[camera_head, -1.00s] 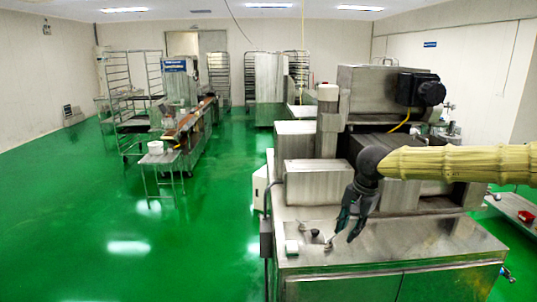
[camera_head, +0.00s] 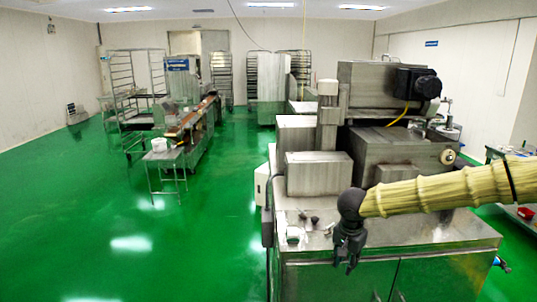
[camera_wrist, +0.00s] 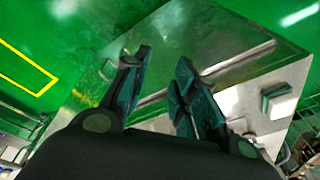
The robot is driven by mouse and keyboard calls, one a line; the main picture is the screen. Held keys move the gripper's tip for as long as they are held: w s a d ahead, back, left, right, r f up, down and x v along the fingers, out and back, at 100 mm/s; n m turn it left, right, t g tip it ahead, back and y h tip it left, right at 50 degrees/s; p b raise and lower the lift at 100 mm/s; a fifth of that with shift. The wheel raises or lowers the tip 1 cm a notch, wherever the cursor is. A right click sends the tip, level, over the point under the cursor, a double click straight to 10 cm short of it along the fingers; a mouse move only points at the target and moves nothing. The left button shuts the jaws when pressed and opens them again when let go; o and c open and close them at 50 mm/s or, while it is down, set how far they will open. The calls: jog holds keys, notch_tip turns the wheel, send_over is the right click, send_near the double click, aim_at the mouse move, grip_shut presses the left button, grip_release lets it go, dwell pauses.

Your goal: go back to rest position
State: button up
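My gripper (camera_head: 345,263) hangs in front of the steel encrusting machine (camera_head: 318,172), in the head view, with its fingers pointing down. It appears against the front panel and front edge of the machine's top; its exact distance from them is hard to judge. In the wrist view, my gripper (camera_wrist: 161,58) has its two dark fingers apart with nothing between them. A shiny steel surface lies beyond the fingers. My arm, in a ribbed yellow cover, comes in from the right.
A small side table (camera_head: 164,157) and a rack (camera_head: 124,80) stand further left. Green floor (camera_head: 90,225) is open at left.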

jog(key=s+a+f+n+t+h+b, duration=0.1)
jog(key=s+f+n+b, duration=0.1)
jog(key=s+f, duration=0.65)
jog(key=s+f+n+b, duration=0.1)
jog(key=s+f+b, duration=0.2)
jog(key=f, duration=1)
jog(key=s+a+f+n+t+h+b, duration=0.15)
jog(key=s+f, duration=0.35)
jog(key=f, duration=0.6)
jog(key=s+f+n+g+y+b, duration=0.1)
jog(key=s+f, duration=0.3)
jog(key=s, duration=0.5)
jog(key=s+d+f+n+g+y+b, duration=0.1)
jog(key=s+f+n+g+b, duration=0.1)
jog(key=s+f, duration=0.3)
jog(key=s+d+f+n+g+y+b, duration=0.1)
jog(key=s+f+b, duration=0.2)
jog(key=s, duration=1.1)
jog(key=shift+f, duration=0.7)
jog(key=shift+o, duration=0.4)
jog(key=shift+g, duration=0.25)
